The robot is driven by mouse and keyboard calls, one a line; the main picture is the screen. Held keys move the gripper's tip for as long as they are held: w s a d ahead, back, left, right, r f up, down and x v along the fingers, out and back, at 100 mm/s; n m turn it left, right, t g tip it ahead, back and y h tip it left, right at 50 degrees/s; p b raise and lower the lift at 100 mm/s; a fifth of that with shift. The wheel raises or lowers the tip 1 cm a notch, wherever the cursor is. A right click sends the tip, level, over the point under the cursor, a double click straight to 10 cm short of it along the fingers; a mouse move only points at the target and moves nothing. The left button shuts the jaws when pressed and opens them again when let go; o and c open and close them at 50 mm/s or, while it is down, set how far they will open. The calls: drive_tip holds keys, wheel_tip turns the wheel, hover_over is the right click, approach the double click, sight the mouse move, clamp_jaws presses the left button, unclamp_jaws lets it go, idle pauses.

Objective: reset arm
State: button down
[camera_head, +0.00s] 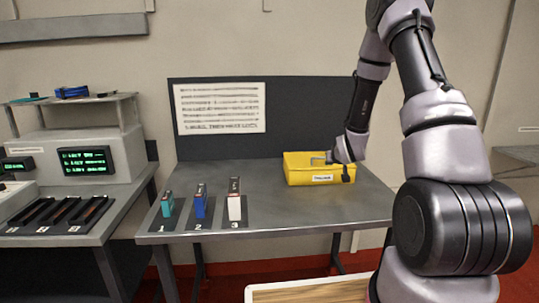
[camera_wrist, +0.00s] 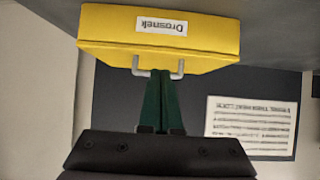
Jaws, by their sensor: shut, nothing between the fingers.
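My gripper (camera_wrist: 163,76) is shut and empty. Its two dark green fingers lie together, with their tips at the grey handle (camera_wrist: 158,68) of a yellow box (camera_wrist: 110,25). I cannot tell whether the tips touch the handle. In the head view my arm comes down from the top right, and its end stands at the right part of the yellow box (camera_head: 303,174). The fingertips are hard to make out there. The box has a white label on its front and sits on the grey table (camera_head: 300,218).
A teal battery (camera_head: 167,204), a blue battery (camera_head: 200,204) and a white battery (camera_head: 234,205) stand on numbered dark mats at the table's left front. A dark panel (camera_head: 310,110) with a text sheet (camera_head: 220,108) rises behind. A bench with screens (camera_head: 87,161) and slots stands left.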

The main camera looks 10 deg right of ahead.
drive_tip(key=s+a+r+m+g, duration=0.1)
drive_tip(key=s+a+r, duration=0.1)
drive_tip(key=s+r, duration=0.7)
drive_tip(key=s+a+r+m+g, duration=0.1)
drive_tip(key=s+r, duration=0.3)
drive_tip(key=r, duration=0.9)
drive_tip(key=s+a+r+y, duration=0.1)
drive_tip(key=s+a+r, duration=0.1)
drive_tip(key=s, duration=0.6)
drive_tip(key=s+a+r+m+g, duration=0.1)
drive_tip(key=s+a+r, duration=0.1)
drive_tip(key=s, duration=0.6)
drive_tip(key=s+a+r+g+y, duration=0.1)
drive_tip(key=s+r, duration=0.3)
drive_tip(key=s, duration=0.4)
drive_tip(key=shift+a+r+m+y, duration=0.25)
drive_tip(key=shift+a+m+y, duration=0.05)
drive_tip(key=shift+a, duration=0.25)
